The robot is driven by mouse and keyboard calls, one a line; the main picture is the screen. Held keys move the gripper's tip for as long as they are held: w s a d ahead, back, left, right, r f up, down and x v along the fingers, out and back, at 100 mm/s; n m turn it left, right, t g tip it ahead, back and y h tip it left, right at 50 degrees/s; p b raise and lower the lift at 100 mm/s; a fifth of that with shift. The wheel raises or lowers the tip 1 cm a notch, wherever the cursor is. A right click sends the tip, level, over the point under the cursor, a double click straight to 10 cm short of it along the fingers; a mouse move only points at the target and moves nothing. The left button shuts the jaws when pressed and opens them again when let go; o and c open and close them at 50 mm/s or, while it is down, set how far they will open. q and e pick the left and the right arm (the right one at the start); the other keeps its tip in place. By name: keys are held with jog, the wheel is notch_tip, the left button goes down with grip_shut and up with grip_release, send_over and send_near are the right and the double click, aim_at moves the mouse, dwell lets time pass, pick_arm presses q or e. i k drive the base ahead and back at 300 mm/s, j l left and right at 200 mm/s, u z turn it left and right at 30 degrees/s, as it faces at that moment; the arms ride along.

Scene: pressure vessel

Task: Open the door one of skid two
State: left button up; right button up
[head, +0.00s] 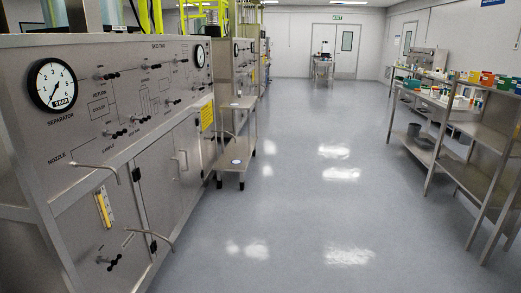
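Skid two (150,75) is the grey metal cabinet along the left side, with "SKID TWO" printed near its top edge. Its upper panel has gauges, knobs and printed flow lines. Below the panel are flat metal doors. A door (155,185) has dark hinges on its left edge. A pale bar handle (181,160) is near the seam with another door panel (190,145) farther along. The doors look closed. I cannot read a number on either door. Neither of my grippers is in view.
Bent metal pipes (150,238) stick out from the skid's near lower front. A small wheeled cart (236,150) stands just past the doors. Metal shelving (480,180) with boxes lines the right side. The floor (300,220) between is clear.

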aim_at(160, 188)
jog(key=i, duration=2.25)
